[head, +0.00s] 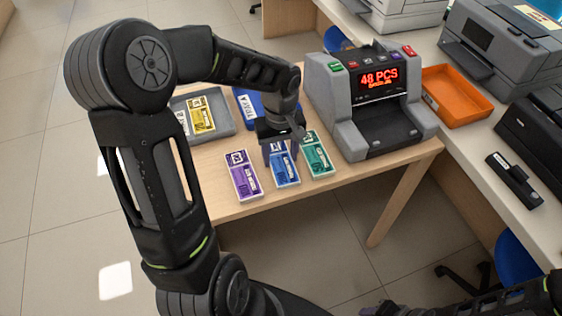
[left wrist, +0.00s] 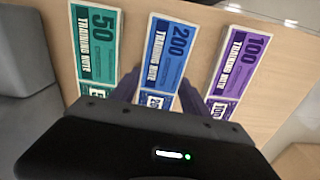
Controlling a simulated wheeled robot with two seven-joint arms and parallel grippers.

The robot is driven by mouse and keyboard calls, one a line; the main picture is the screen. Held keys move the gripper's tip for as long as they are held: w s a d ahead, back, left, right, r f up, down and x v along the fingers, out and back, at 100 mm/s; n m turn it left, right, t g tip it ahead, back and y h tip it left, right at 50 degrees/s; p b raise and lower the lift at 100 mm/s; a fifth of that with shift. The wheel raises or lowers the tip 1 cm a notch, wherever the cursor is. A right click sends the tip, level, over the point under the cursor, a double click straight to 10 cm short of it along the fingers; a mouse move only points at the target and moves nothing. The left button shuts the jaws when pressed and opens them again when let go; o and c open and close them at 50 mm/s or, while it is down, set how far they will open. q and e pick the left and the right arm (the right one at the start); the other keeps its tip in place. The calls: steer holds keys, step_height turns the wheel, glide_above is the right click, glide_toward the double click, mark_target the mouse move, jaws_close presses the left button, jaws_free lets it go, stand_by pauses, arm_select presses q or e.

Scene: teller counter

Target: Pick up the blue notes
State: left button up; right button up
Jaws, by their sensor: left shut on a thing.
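The blue notes (head: 286,172) lie on the wooden table between the purple notes (head: 243,176) and the green notes (head: 318,156). My left gripper (head: 281,152) is over the far part of the blue notes, pointing down, with its fingers shut on them. In the left wrist view, the blue bundle (left wrist: 168,52), marked 200, runs between the two dark fingers (left wrist: 158,92). The palm hides its lower end. I cannot tell whether the bundle is off the table. Part of my right arm shows at the bottom right of the head view; its jaw state is unclear.
A grey tray (head: 222,125) with yellow notes (head: 201,116) and a blue tray (head: 244,103) stand behind. The note counter (head: 345,115), reading 48 PCS, stands on the right. An orange tray (head: 455,88) is on the counter beyond. Green (left wrist: 96,50) and purple (left wrist: 236,65) bundles flank closely.

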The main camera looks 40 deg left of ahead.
mark_target(281, 159)
arm_select(q)
step_height(281, 159, up, 10)
stand_by(0.7)
stand_by(0.5)
